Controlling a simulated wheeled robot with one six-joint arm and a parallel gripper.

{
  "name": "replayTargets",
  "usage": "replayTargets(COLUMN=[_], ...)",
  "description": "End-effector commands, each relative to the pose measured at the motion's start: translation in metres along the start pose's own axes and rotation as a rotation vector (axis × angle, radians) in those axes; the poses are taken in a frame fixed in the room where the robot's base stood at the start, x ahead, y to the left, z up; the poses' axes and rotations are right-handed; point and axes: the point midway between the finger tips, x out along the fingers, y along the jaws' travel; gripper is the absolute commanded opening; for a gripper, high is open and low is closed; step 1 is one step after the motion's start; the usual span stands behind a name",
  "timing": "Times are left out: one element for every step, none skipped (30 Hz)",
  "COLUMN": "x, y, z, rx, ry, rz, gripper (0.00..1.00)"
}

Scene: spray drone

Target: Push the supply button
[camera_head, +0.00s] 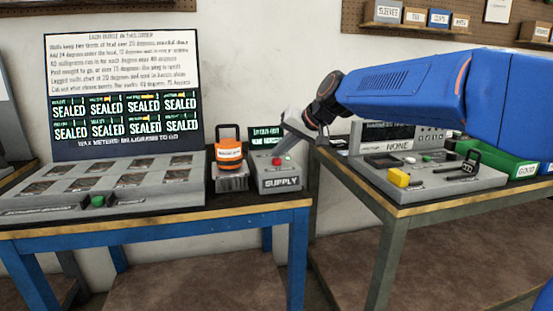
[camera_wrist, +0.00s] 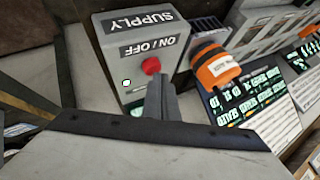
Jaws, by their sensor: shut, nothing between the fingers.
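The grey supply box (camera_head: 283,184) stands on the right end of the blue table, with a "SUPPLY" label on its front and a small green-text screen behind. Its red button (camera_head: 276,161) is on top. In the wrist view the box (camera_wrist: 105,68) appears upside down, with "ON / OFF" beside the red button (camera_wrist: 151,65) and a small lit indicator (camera_wrist: 126,83). My gripper (camera_head: 285,150) is shut and empty, reaching down over the box from the upper right. In the wrist view its fingertips (camera_wrist: 158,80) are close beside the button. I cannot tell whether they touch it.
An orange-banded container (camera_head: 229,151) stands just left of the box. Further left is a console (camera_head: 100,205) with a screen reading several "SEALED". A gap separates the tables.

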Motion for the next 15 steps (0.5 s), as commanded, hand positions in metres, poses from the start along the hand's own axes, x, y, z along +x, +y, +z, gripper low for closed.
replayTargets(x=[0.0007, 0.0009, 0.0012, 0.0014, 0.0016, 0.0016, 0.0016, 0.0016, 0.0016, 0.0014, 0.0011, 0.0006, 0.0, -0.0006, -0.0017], y=[0.0004, 0.0006, 0.0008, 0.001, 0.0011, 0.0011, 0.0011, 0.0011, 0.0011, 0.001, 0.0008, 0.0004, 0.0, -0.0005, -0.0013], z=[0.0005, 0.0007, 0.0009, 0.001, 0.0012, 0.0012, 0.0011, 0.0011, 0.0011, 0.001, 0.0008, 0.0004, 0.0, -0.0005, -0.0013], rx=[0.0, 0.0, 0.0, 0.0, 0.0, 0.0, 0.0, 0.0, 0.0, 0.0, 0.0, 0.0, 0.0, 0.0, -0.001], ry=[-0.001, -0.001, -0.001, -0.001, -0.001, -0.001, -0.001, -0.001, -0.001, -0.001, -0.001, -0.001, -0.001, -0.001, 0.0], rz=[0.0, 0.0, 0.0, 0.0, 0.0, 0.0, 0.0, 0.0, 0.0, 0.0, 0.0, 0.0, 0.0, 0.0, 0.0], gripper=[0.0, 0.0, 0.0, 0.0, 0.0, 0.0, 0.0, 0.0, 0.0, 0.0, 0.0, 0.0, 0.0, 0.0, 0.0])
